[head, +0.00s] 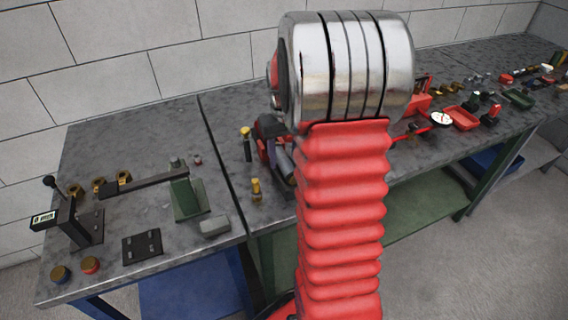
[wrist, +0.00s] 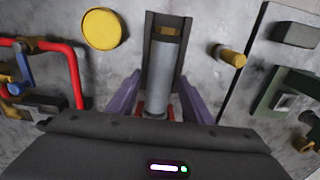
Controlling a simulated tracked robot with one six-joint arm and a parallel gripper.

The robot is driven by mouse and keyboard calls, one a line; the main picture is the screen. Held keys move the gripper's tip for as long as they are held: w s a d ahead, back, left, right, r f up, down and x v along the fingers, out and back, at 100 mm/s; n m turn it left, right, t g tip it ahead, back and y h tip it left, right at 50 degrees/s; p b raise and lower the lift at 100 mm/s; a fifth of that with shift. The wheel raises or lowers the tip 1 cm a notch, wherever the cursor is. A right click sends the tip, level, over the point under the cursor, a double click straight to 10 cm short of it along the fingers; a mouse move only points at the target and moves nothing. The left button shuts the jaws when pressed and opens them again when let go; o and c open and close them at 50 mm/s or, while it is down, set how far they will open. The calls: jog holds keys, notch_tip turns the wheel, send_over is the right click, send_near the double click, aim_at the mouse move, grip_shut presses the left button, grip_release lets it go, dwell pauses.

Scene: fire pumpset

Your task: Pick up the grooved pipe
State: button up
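The grooved pipe, a grey cylinder (wrist: 165,65), lies in a dark channel-shaped holder (wrist: 186,40) in the wrist view. My gripper (wrist: 160,90) has two purple fingers, one on each side of the pipe's near end, with gaps between fingers and pipe. It is open and holds nothing. The dark gripper body hides the lower part of that view. In the head view, my gripper (head: 268,150) is partly hidden behind my red arm, low over the bench. A grey cylinder beside it (head: 286,162) looks like the pipe.
The wrist view shows a yellow disc (wrist: 103,29), a brass fitting (wrist: 230,56) and red piping (wrist: 75,75) close around the holder. In the head view, a green bracket with a long lever (head: 187,195) stands left on the grey workbench (head: 100,150). More parts crowd the right side.

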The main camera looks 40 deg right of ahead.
aim_at(284, 158)
grip_shut()
dwell(0.3)
dwell(0.3)
notch_tip(284, 158, up, 10)
dwell(0.6)
jog(key=shift+f, duration=0.5)
dwell(0.4)
jog(key=shift+f, duration=0.3)
jog(key=shift+f, duration=3)
jog(key=shift+f, duration=0.35)
jog(key=shift+f, duration=0.5)
jog(key=shift+w+d, duration=0.2)
jog(key=shift+w, duration=0.4)
jog(key=shift+w+d, duration=0.2)
jog(key=shift+w, duration=0.4)
